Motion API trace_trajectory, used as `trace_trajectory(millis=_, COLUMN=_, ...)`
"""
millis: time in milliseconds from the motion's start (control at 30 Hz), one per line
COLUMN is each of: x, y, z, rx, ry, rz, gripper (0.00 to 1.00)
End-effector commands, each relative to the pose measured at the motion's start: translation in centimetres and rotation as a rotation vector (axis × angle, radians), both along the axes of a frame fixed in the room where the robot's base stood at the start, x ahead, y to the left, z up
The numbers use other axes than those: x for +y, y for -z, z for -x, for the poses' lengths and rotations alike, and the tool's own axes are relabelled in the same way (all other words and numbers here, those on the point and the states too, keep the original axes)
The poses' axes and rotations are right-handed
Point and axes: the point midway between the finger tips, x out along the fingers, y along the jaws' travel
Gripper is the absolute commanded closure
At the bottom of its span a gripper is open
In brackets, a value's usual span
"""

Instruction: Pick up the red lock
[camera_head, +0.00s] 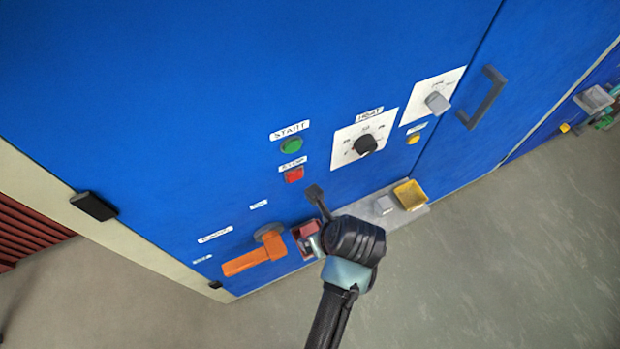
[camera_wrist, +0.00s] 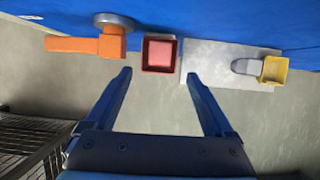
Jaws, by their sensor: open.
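A dark red open box (camera_wrist: 147,66) sits against the blue cabinet front, with a lighter red block-like thing (camera_wrist: 160,52) inside it. This may be the red lock; its shape is too small to tell. The box also shows in the head view (camera_head: 299,231), partly hidden by my gripper. My gripper (camera_wrist: 159,75) is open and empty. Its two fingers point toward the box, one on each side of it in the wrist view, with the box beyond the fingertips. In the head view my gripper (camera_head: 316,218) is just right of the box.
An orange handle (camera_head: 250,262) on a grey round mount is left of the box. Buttons and knobs are above.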

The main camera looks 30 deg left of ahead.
Motion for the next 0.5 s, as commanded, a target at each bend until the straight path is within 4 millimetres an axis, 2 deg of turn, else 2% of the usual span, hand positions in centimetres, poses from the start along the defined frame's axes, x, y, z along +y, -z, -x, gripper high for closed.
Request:
trace_trajectory(millis=100, x=0.7, y=2.4, z=-0.4, rx=0.005, ry=-0.001, rz=0.001, gripper=0.12)
trace_trajectory(millis=233, x=1.4, y=4.5, z=-1.1, rx=0.002, ry=-0.001, rz=0.001, gripper=0.12)
trace_trajectory(millis=500, x=2.1, y=6.6, z=-1.7, rx=-0.003, ry=-0.001, rz=0.001, gripper=0.12)
